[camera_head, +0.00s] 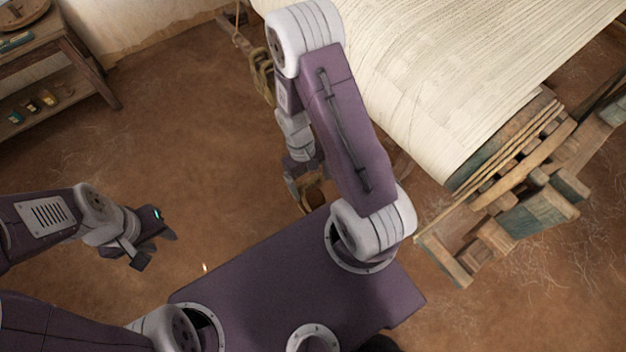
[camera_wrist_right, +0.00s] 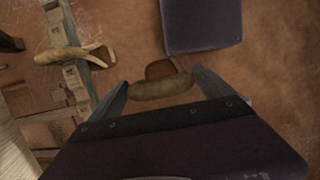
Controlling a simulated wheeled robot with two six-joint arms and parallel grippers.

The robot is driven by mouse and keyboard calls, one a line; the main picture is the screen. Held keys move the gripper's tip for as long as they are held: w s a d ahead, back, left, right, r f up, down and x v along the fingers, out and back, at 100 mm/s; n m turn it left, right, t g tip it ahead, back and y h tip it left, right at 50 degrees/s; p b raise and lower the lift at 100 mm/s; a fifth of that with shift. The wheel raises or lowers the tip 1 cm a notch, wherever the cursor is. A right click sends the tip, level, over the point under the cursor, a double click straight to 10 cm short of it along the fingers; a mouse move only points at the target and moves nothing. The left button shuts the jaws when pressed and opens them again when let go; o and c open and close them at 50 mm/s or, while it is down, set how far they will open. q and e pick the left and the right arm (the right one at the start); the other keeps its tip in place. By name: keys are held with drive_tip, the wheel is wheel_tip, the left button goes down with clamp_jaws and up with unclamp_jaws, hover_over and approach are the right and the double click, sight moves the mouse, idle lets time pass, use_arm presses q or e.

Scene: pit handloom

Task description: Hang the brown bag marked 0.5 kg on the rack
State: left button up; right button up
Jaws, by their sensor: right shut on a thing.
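My right gripper (camera_head: 303,190) is low beside the loom, below its raised arm. It is shut on a brown bag (camera_head: 314,198), which is mostly hidden by the arm in the head view. In the right wrist view the bag (camera_wrist_right: 160,69) shows between the fingers, with a thick olive-brown roll (camera_wrist_right: 160,88) across its near side. I cannot read any mark on it. The rack is not clearly identifiable; a wooden bar (camera_wrist_right: 78,88) with pegs shows left of the bag, apart from it. My left gripper (camera_head: 154,246) is open and empty over the floor.
A tan bag-like bundle (camera_wrist_right: 75,53) lies across the wooden bar; looped olive bundles (camera_head: 262,76) hang at the loom's side. The loom with white cloth (camera_head: 450,70) fills the upper right. A wooden shelf (camera_head: 75,60) stands upper left. The floor between is clear.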

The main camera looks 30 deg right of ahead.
drive_tip(key=shift+a, duration=0.5)
drive_tip(key=s+a+r+p, duration=0.1)
drive_tip(key=a, duration=1.1)
drive_tip(key=shift+a+p, duration=0.35)
drive_tip(key=shift+p, duration=0.05)
drive_tip(key=shift+d, duration=0.1)
